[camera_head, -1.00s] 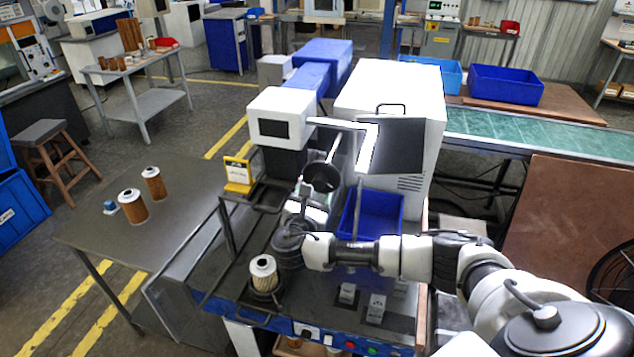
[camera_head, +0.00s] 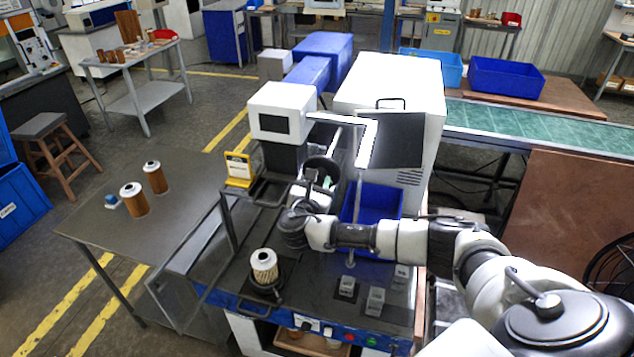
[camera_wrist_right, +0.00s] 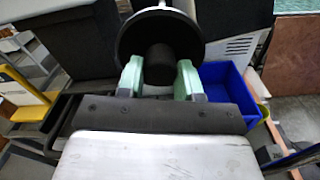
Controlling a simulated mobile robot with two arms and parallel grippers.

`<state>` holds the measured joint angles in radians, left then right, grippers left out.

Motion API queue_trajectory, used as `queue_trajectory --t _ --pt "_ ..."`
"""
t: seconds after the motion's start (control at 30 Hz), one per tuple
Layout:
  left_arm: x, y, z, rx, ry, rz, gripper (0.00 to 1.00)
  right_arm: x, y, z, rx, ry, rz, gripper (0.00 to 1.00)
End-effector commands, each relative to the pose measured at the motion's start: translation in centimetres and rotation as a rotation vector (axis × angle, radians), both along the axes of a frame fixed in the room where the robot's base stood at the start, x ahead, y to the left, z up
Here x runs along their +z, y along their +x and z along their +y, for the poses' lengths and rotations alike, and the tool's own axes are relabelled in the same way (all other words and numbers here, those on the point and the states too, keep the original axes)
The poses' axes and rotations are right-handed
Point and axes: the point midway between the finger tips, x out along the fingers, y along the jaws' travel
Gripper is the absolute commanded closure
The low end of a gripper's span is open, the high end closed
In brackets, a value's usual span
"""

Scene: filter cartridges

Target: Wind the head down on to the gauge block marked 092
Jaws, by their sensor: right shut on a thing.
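A dark round handwheel (camera_head: 321,168) sits on the machine under its white head housing (camera_head: 282,110). My right gripper (camera_head: 318,188) is up at it. In the right wrist view the green fingertips (camera_wrist_right: 158,78) are shut on the stubby dark knob (camera_wrist_right: 160,62) at the middle of the wheel's face. Three small grey blocks stand on the dark machine bed: a left block (camera_head: 347,287), a front block (camera_head: 375,301) and a right block (camera_head: 401,275). Their markings are too small to read. My left gripper is not in view.
A pale filter cartridge (camera_head: 264,265) stands upright in a holder at the bed's left. A blue bin (camera_head: 372,205) lies behind my right forearm. A yellow sign (camera_head: 239,168) stands left of the wheel. Two orange cartridges (camera_head: 135,198) stand on the left table.

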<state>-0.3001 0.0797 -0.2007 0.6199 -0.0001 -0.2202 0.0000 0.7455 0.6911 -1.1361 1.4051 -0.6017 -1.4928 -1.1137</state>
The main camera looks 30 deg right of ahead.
Motion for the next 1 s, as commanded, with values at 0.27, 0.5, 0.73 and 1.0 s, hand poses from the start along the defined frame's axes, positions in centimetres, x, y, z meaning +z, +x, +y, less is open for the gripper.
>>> queue_trajectory --t 0.27,0.5,0.73,1.0 --pt "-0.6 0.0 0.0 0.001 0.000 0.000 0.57 -0.3 0.0 0.0 -0.001 0.032 -0.034 0.89" --pt "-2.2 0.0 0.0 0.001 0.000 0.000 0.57 -0.5 0.0 0.1 0.001 0.128 -0.145 0.89" --pt "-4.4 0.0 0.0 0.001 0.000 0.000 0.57 -0.7 0.0 0.1 0.000 0.266 -0.307 0.89" --pt "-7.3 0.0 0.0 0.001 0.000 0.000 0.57 -0.7 0.0 0.2 0.000 0.434 -0.503 0.89"
